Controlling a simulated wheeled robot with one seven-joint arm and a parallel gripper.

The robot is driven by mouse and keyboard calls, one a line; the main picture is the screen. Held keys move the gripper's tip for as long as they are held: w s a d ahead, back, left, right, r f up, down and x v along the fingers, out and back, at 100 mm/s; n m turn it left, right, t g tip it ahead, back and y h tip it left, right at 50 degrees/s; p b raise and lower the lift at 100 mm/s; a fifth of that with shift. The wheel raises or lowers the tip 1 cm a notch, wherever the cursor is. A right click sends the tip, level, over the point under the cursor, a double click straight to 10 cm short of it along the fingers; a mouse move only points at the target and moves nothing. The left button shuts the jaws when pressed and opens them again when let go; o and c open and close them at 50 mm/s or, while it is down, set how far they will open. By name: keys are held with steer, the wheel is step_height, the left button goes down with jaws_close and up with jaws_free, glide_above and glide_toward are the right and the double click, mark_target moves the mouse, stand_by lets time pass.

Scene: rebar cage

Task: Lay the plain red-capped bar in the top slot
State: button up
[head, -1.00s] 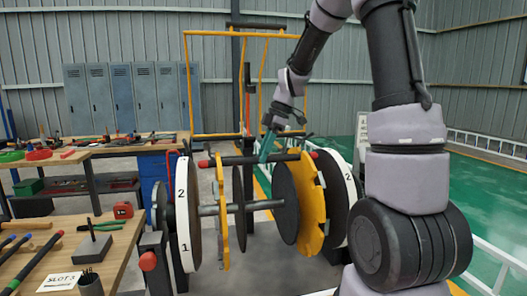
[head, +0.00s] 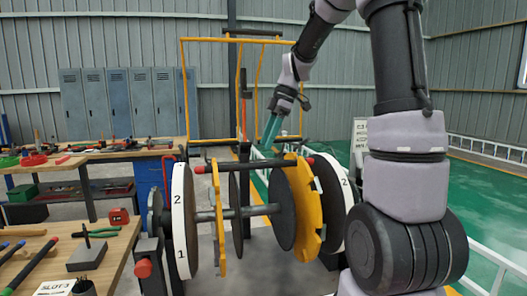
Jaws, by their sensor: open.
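The dark bar with red caps (head: 250,164) lies level across the tops of the two yellow notched discs. Its left cap (head: 199,169) is by the left white disc and its right cap by the right one. It appears to sit in the discs' top slots, though the slot edges are too small to make out. The yellow discs, left (head: 219,215) and right (head: 305,205), stand upright on a grey horizontal shaft (head: 250,211). My gripper (head: 268,147) has teal fingers, points down just above the bar, and is open and empty, apart from the bar.
A wooden bench (head: 115,255) at the left holds several capped bars, a grey block (head: 87,256), green pliers and a "SLOT 3" card (head: 55,288). Numbered white discs (head: 181,215) flank the cage. A yellow frame (head: 183,95) stands behind.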

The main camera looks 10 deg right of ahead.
steer(key=shift+s+d+r, duration=0.1)
steer(key=shift+d+r, duration=0.05)
steer(key=shift+r, duration=0.3)
steer(key=s+d+r+m+t+h, duration=0.1)
steer(key=s+r+m+t, duration=0.2)
steer(key=s+m, duration=0.7)
steer(key=s+d+r+m+t+h, duration=0.1)
steer(key=s+d+r+m+t, duration=0.1)
steer(key=s+m, duration=0.9)
steer(key=shift+r+m+t, duration=0.5)
steer(key=shift+m+t, duration=0.1)
steer(key=shift+t, duration=0.5)
